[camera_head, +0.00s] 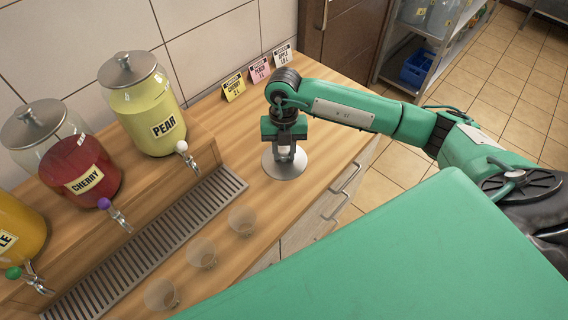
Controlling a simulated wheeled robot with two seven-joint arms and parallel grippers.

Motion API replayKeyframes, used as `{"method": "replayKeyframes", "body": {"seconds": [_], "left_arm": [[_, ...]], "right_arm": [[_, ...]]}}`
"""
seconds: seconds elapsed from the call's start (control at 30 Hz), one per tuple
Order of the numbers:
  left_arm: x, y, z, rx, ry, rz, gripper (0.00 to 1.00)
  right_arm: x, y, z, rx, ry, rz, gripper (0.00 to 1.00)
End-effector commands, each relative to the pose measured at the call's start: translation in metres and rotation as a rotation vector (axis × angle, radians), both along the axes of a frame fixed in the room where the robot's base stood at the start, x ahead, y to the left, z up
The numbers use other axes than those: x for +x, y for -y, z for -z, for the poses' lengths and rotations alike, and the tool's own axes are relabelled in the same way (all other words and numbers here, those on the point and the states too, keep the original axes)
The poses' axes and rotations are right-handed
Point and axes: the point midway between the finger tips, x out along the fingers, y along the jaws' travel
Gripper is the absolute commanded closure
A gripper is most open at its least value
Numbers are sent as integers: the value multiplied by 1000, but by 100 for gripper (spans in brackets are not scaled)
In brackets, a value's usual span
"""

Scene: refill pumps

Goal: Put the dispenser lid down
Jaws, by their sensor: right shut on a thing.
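My right gripper (286,148) points down over the right part of the wooden counter (215,130) and is shut on a round grey metal dispenser lid (284,169). The lid is level and at or just above the counter; I cannot tell whether it touches. The grip point is partly hidden by the gripper. The pear dispenser (143,103), with yellow-green liquid, and the cherry dispenser (69,153), with red liquid, have lids on. An orange dispenser (17,236) is cut off at the left edge, so its top is hidden. My left gripper is not in view.
Three clear glasses, one of them the nearest glass (161,295), stand in a row beside the metal drip grate (150,240). Yellow, pink and white label cards, such as the pink card (259,70), stand behind the gripper. Counter between cards and pear dispenser is clear.

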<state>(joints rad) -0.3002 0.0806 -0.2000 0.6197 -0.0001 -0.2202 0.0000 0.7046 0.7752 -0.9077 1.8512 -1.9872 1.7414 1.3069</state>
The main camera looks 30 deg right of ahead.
Motion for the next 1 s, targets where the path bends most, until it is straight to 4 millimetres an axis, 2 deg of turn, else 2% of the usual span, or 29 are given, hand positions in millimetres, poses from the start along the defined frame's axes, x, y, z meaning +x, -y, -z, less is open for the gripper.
{"method": "replayKeyframes", "body": {"seconds": [0.03, 0.13, 0.37, 0.6, 0.97, 1.0], "left_arm": [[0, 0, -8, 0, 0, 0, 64], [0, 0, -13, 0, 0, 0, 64], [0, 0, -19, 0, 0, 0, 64], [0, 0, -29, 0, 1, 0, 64], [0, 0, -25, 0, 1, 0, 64], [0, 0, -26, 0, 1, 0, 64]], "right_arm": [[-1, -1, 8, 1, -5, 2, 95], [-1, 0, 27, 0, -3, 0, 95], [0, 0, 49, 0, -1, 0, 95], [0, 0, 81, 0, -1, 0, 95], [0, 0, 88, 1, 0, -1, 95], [0, 0, 87, 1, 0, -1, 65]]}}
